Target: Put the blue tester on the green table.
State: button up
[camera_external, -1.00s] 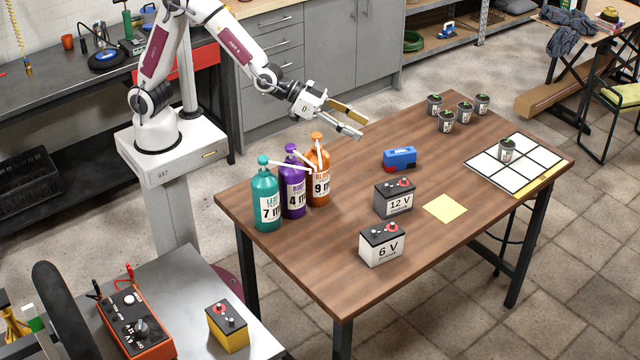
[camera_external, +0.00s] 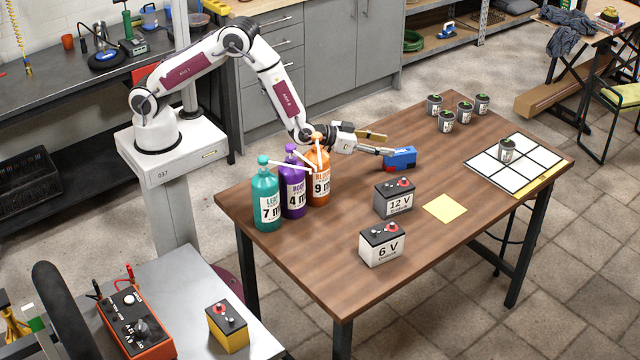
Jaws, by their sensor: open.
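The blue tester (camera_external: 400,160), a small blue box with some red on it, lies on the brown wooden table (camera_external: 330,245) near its back edge. My gripper (camera_external: 388,144) is open and empty, low beside the tester's left end. One finger reaches to the tester's upper left and the other is farther back; I cannot tell whether the near finger touches it. No clearly green tabletop shows in this view.
Teal (camera_external: 265,200), purple (camera_external: 292,190) and orange (camera_external: 318,180) bottles stand close under my arm. A 12 V battery (camera_external: 394,200) and a 6 V battery (camera_external: 382,246) stand in front of the tester. Several small pots (camera_external: 446,122) and a white grid (camera_external: 490,172) are to the right.

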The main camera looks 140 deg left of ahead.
aim_at(400, 151)
jog(key=shift+s+a+f+n+g, duration=0.1)
jog(key=shift+s+f+n+g, duration=0.1)
jog(key=shift+s+f, duration=0.25)
jog(key=shift+s+a+f+n+g, duration=0.1)
jog(key=shift+s+f+g, duration=0.1)
jog(key=shift+f, duration=0.45)
jog(key=shift+w+a, duration=0.1)
jog(key=shift+x, duration=1.2)
jog(key=shift+x, duration=2.55)
jog(key=shift+w+f, duration=0.1)
jog(key=shift+w, duration=0.1)
grip_shut()
